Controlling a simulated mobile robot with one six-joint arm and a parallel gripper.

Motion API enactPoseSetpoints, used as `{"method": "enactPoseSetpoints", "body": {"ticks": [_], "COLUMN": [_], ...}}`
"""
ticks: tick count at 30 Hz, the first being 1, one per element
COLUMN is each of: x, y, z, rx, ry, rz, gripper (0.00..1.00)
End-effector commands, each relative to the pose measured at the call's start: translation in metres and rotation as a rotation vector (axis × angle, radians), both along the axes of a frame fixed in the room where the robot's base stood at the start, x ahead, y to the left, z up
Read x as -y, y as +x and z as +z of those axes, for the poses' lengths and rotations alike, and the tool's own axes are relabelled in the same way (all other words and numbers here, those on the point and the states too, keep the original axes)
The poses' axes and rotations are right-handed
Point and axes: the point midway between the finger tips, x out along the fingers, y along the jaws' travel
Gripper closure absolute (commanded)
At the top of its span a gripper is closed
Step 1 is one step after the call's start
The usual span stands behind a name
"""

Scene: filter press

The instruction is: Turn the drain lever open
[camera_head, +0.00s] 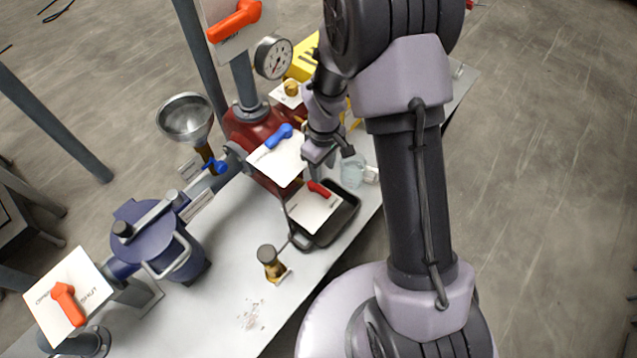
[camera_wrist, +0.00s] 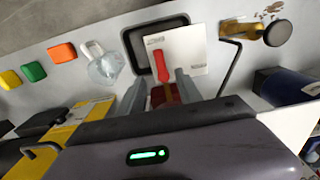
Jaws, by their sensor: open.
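A red lever (camera_head: 318,188) sits on a white square plate (camera_head: 314,209) over a black tray; I take it as the drain lever. It also shows in the wrist view (camera_wrist: 161,66), near the plate's left side. The plate's lettering is too small to read. My gripper (camera_head: 320,158) is just behind the lever and plate in the head view. In the wrist view my gripper (camera_wrist: 158,80) is open, one finger to each side of the lever's line. I cannot tell whether either finger touches it.
The black tray (camera_head: 345,224) lies under the plate. A blue lever (camera_head: 278,137) on its own plate is close left. A funnel (camera_head: 186,117) and orange lever (camera_head: 68,303) are farther left.

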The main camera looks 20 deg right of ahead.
Motion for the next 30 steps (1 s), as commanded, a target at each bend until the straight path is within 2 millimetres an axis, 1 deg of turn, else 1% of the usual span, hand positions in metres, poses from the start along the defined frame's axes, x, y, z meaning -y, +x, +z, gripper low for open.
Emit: {"method": "enactPoseSetpoints", "body": {"ticks": [1,3,6,9,12,15,23,27,29,30], "x": [0.0,0.0,0.0,0.0,0.0,0.0,0.0,0.0,0.0,0.0], "y": [-0.001,-0.001,-0.001,-0.001,0.0,0.0,0.0,0.0,0.0,0.0], "z": [-0.021,-0.042,-0.068,-0.086,-0.096,-0.1,-0.101,-0.1,-0.1,-0.1], "rx": [-0.004,-0.004,-0.002,-0.001,0.0,0.001,0.001,0.001,0.001,0.001], "ry": [0.0,0.0,0.0,0.001,0.0,0.0,0.0,0.001,0.001,0.001], "rz": [-0.001,-0.001,-0.001,-0.002,-0.003,-0.003,-0.003,-0.003,-0.003,-0.003], "gripper": [0.58,0.58,0.58,0.58,0.58,0.58,0.58,0.86,0.97,1.0]}}
